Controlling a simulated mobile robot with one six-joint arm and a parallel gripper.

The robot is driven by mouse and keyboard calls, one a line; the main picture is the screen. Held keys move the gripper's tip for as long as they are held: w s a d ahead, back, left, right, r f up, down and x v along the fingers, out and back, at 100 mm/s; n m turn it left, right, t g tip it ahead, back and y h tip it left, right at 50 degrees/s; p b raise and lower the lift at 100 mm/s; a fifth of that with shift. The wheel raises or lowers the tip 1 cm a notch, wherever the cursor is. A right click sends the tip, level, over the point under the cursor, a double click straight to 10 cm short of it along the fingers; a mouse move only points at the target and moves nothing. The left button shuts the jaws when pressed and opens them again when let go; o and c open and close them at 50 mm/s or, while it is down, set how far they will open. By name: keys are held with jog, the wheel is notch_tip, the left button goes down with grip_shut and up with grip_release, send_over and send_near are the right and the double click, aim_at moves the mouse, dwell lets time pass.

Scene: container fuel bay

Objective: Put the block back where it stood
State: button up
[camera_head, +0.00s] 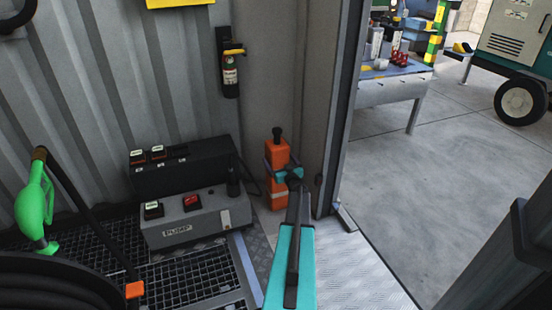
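The block, as I take it, is the upright orange body (278,152) with a black knob on top, at the corner beside the door frame. More orange with a pale band shows lower down; I cannot tell if it is the same piece. My gripper (283,168) is at the orange body, at the end of my teal and dark arm. Dark finger parts show at its left and right sides. The wrist hides part of its front. I cannot tell whether the fingers press on it or whether its base touches the floor.
A grey pump box (186,222) with switches stands left, before a dark switch box (180,165). A green fuel nozzle (35,205) and hose are far left. The door frame (342,110) is close right; open floor lies beyond.

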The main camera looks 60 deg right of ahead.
jog(key=p+v, duration=0.2)
jog(key=v, duration=0.7)
jog(key=shift+s+a, duration=0.2)
jog(key=shift+r, duration=0.1)
dwell(0.9)
notch_tip(320, 180, up, 9)
jog(key=p, duration=0.9)
jog(key=shift+r+p, duration=0.45)
jog(key=shift+p, duration=0.2)
